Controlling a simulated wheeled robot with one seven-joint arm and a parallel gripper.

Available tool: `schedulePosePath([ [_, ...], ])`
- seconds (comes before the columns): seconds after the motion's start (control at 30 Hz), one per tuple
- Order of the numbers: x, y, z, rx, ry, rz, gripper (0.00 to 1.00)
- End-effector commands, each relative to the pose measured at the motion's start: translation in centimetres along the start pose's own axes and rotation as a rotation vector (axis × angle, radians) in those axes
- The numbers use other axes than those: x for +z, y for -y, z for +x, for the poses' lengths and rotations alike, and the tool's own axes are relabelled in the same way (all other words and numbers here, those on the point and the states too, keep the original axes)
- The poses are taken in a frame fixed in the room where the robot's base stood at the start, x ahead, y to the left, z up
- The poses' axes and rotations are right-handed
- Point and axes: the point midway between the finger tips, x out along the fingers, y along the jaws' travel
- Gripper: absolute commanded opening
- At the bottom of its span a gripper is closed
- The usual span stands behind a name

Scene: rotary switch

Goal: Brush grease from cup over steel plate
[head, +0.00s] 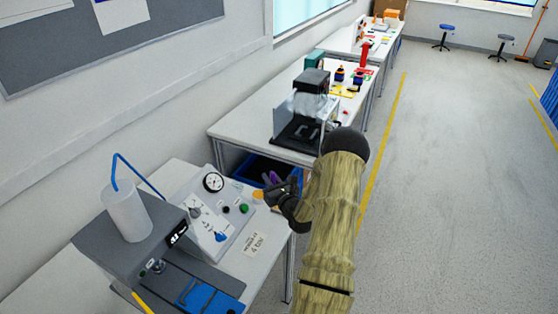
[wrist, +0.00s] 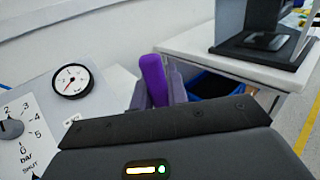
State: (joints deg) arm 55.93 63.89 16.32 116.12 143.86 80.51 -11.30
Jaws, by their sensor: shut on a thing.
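My gripper (head: 276,192) is above the right edge of the near bench, beside the sloped control panel. It is shut on a purple handle-like thing (wrist: 154,78), which stands up between the fingers in the wrist view. It also shows as a small purple spot in the head view (head: 273,178). Its lower end is hidden, so I cannot tell whether it is a brush. A small orange thing (head: 258,195) shows just left of the gripper. I cannot make out a grease cup or a steel plate in either view.
The panel (head: 215,215) has a gauge (wrist: 73,80), a rotary knob (wrist: 12,128) and a green button. Left of it stands a grey machine (head: 120,248) with a white cylinder (head: 128,213). A blue bin (head: 262,168) and another bench (head: 235,125) lie beyond. The floor at right is clear.

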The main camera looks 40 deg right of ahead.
Motion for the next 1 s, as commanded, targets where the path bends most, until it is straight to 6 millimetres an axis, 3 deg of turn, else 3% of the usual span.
schedulePosePath([
  [0.1, 1.5, -0.1, 0.0, 0.002, 0.000, 0.000, 0.00],
  [0.3, 2.6, -0.1, 0.0, 0.001, 0.000, 0.001, 0.00],
  [1.0, 2.6, -0.1, 0.0, 0.002, 0.000, 0.000, 0.00],
])
